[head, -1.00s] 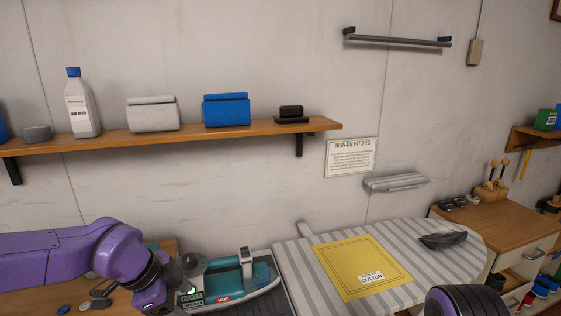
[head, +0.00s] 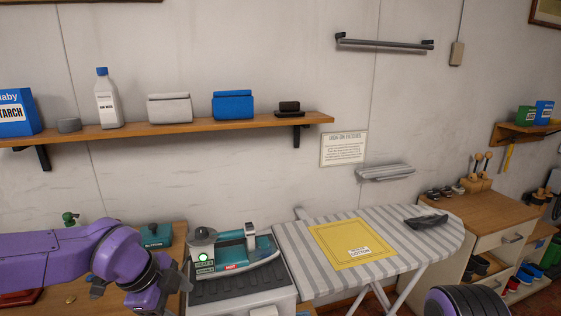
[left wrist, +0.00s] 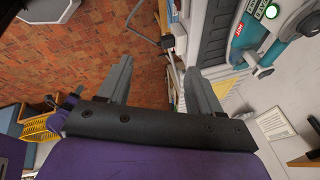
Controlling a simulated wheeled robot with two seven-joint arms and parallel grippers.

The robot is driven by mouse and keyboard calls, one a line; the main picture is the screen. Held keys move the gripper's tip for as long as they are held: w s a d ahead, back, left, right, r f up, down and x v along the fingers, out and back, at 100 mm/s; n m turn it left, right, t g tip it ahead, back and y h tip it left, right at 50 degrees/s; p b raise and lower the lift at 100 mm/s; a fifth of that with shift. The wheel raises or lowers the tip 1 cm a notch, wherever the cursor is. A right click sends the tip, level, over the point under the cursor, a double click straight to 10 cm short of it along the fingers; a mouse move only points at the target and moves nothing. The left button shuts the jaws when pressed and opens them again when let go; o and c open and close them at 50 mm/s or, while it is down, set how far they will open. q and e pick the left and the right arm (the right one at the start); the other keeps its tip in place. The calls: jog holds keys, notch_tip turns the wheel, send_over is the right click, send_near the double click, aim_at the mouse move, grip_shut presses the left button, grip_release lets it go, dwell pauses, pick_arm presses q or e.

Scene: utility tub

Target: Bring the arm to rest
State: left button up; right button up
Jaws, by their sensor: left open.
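My left gripper (left wrist: 160,78) is open in the left wrist view, its two grey fingers spread with nothing between them, over the brick-red floor. In the head view my purple left arm (head: 120,255) comes in from the left and its wrist bends down at the lower left, where the fingers are hard to make out. The station's dial and lit green light (head: 203,257) show clear of the gripper. My right gripper is not in view.
A striped ironing board (head: 430,240) holds a yellow cloth (head: 350,243) and a dark grey item (head: 426,222). A wooden shelf (head: 200,130) on the wall carries a bottle and boxes. A wooden cabinet (head: 480,215) stands at the right.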

pick_arm(q)
jog(key=s+a+f+m+t+y+b, duration=0.15)
jog(key=a+f+m+y, duration=0.4)
jog(key=f+m, duration=0.7)
jog(key=s+a+f+m+t+y+b, duration=0.15)
jog(key=a+f+m+y, duration=0.4)
jog(key=m, duration=1.25)
jog(key=s+d+f+m+g+h+b, duration=0.1)
jog(key=s+f+m+g+h+b, duration=0.1)
jog(key=s+f+m, duration=1.4)
jog(key=s+f+g+h, duration=0.1)
jog(key=s+f+h, duration=0.1)
jog(key=s+f, duration=0.4)
jog(key=shift+s+f+b, duration=0.15)
jog(key=shift+s+b, duration=0.15)
jog(key=shift+s, duration=0.5)
